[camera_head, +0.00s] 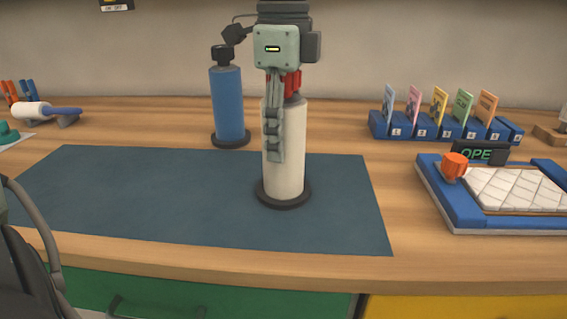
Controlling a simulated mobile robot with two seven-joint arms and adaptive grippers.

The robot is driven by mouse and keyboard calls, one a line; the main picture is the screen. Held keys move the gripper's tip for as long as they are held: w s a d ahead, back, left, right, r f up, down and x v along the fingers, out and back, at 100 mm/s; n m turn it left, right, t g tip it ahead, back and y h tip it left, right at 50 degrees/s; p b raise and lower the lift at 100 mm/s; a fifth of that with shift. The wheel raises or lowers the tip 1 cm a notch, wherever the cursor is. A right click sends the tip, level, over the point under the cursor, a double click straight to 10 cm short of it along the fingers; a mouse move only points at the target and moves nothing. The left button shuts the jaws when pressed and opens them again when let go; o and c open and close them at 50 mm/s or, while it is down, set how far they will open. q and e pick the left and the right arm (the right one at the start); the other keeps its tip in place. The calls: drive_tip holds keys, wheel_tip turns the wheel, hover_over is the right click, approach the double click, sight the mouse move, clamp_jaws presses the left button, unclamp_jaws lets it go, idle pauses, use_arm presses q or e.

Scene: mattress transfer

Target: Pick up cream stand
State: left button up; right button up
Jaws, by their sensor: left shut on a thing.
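The cream stand (288,175) is an upright cream cylinder with a dark round base, over the right half of the dark blue mat (150,195). My left gripper (273,155) points down from above and is shut on the cream stand, with a grey finger across its near side. The far finger is hidden behind the stand. The top of the stand is partly covered by the gripper, with red parts showing there. Whether its base touches the mat is hard to tell. My right gripper is not in view.
A blue stand (228,105) stands close behind, left of the cream one. A blue card rack (377,125) is at the back right. A blue-framed tray (470,221) with a white quilted pad and an orange knob lies right. A lint roller (36,112) lies far left. The mat's left half is clear.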

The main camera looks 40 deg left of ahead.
use_arm(q)
drive_tip(key=c, duration=0.5)
drive_tip(key=shift+r, duration=0.1)
clamp_jaws()
